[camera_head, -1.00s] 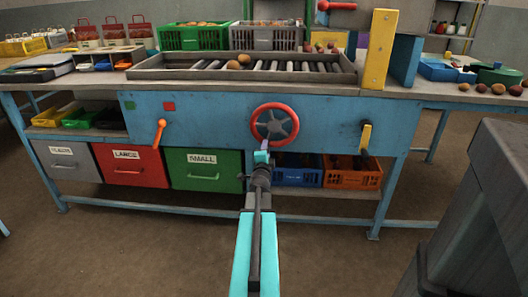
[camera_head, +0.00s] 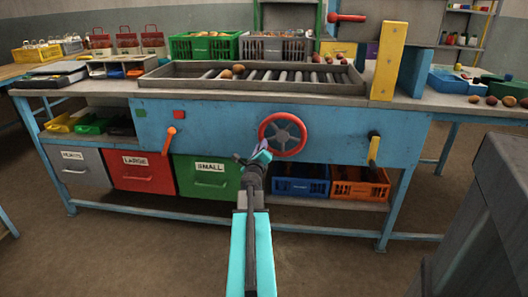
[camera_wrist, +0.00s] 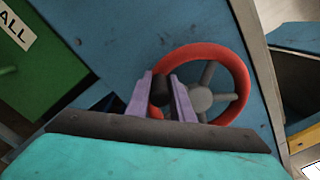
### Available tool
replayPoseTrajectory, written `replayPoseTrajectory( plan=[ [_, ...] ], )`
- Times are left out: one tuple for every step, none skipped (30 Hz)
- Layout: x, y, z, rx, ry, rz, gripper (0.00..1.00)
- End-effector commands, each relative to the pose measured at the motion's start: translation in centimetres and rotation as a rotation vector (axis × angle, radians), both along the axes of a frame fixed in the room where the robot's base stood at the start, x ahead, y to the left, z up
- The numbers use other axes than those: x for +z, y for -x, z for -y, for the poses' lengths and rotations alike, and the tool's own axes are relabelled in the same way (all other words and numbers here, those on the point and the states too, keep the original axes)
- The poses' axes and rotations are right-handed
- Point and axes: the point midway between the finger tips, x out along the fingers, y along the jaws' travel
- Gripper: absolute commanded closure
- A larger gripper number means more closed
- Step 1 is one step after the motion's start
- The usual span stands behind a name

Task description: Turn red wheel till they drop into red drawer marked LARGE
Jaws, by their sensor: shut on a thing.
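The red wheel (camera_head: 283,136) with grey spokes sits on the blue bench front. My gripper (camera_head: 262,153) reaches its lower left rim. In the wrist view, the two lilac fingers (camera_wrist: 162,88) close around a dark piece at the left rim of the red wheel (camera_wrist: 238,82). Two brown potato-like lumps (camera_head: 238,69) lie close together on the roller tray (camera_head: 160,82), left of its middle. The red drawer (camera_head: 150,184) labelled LARGE is below the bench, shut, between a grey and a green drawer.
The green drawer (camera_head: 203,186) reads SMALL. An orange-red lever (camera_head: 168,140) is left of the wheel, a yellow one (camera_head: 374,150) right. Blue (camera_head: 299,187) and orange (camera_head: 358,189) crates sit below. A grey block (camera_head: 490,210) stands at the right foreground.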

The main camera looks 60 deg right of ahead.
Motion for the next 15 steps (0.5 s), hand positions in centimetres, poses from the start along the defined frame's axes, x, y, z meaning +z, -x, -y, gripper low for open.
replayPoseTrajectory(
  plan=[
    [0.4,-0.4,-0.2,0.006,-0.015,0.044,1.0],
    [0.7,-0.4,-0.2,0.005,-0.023,0.071,1.0],
    [1.1,-0.5,-0.2,0.004,-0.035,0.107,1.0],
    [1.3,-0.5,-0.2,0.004,-0.042,0.132,1.0],
    [1.6,-0.5,-0.2,0.004,-0.05,0.158,1.0],
    [1.9,-0.6,-0.2,0.003,-0.061,0.192,1.0],
    [2.1,-0.6,-0.2,0.003,-0.068,0.215,1.0],
    [2.3,-0.6,-0.2,0.003,-0.074,0.238,1.0],
    [2.6,-0.6,-0.2,0.003,-0.083,0.267,1.0],
    [2.8,-0.6,-0.2,0.001,-0.09,0.288,1.0],
    [3.0,-0.6,-0.2,0.001,-0.096,0.307,1.0],
    [3.3,-0.6,-0.2,0.001,-0.103,0.331,1.0],
    [3.4,-0.5,-0.2,0.001,-0.103,0.332,1.0],
    [3.6,-0.5,-0.2,0.001,-0.102,0.329,1.0],
    [3.8,-0.5,-0.1,0.0,-0.1,0.327,1.0]
  ],
)
